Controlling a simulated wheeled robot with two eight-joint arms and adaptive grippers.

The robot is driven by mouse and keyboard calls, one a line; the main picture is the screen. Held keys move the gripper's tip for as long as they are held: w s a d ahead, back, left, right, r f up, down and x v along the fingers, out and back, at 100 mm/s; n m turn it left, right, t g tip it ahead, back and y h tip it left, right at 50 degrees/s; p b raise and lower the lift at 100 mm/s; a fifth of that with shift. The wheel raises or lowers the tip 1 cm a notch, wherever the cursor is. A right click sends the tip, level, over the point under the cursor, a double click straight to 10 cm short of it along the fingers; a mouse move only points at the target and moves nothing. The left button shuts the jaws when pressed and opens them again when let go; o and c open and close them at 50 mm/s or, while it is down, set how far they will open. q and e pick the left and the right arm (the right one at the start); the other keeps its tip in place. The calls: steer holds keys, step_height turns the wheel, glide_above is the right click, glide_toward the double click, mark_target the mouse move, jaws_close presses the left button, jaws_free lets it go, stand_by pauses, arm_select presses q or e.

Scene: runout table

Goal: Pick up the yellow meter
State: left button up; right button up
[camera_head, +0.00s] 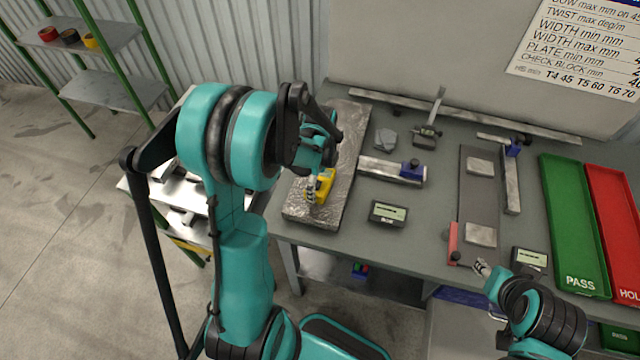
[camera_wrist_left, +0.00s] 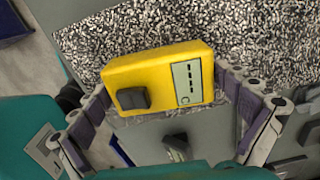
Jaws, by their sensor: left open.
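The yellow meter (camera_head: 325,184) sits on the speckled stone slab (camera_head: 349,135), near its front end. In the left wrist view the meter (camera_wrist_left: 150,72) shows a grey display and a dark knob. My left gripper (camera_head: 313,188) is over the meter and hides part of it in the head view. In the left wrist view my left gripper (camera_wrist_left: 168,108) is open, with one finger on each side of the meter; I cannot tell whether either touches it. My right gripper (camera_head: 482,266) is near the table's front edge at the right, small and away from the meter; its opening is unclear.
Right of the slab are a dark meter with a display (camera_head: 388,213), a metal piece with a blue block (camera_head: 393,171) and a dark plate fixture (camera_head: 479,205). A green PASS tray (camera_head: 573,225) and a red tray (camera_head: 615,215) lie far right. A green shelf (camera_head: 105,88) stands back left.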

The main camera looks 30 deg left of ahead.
arm_select(q)
steer(key=c, duration=1)
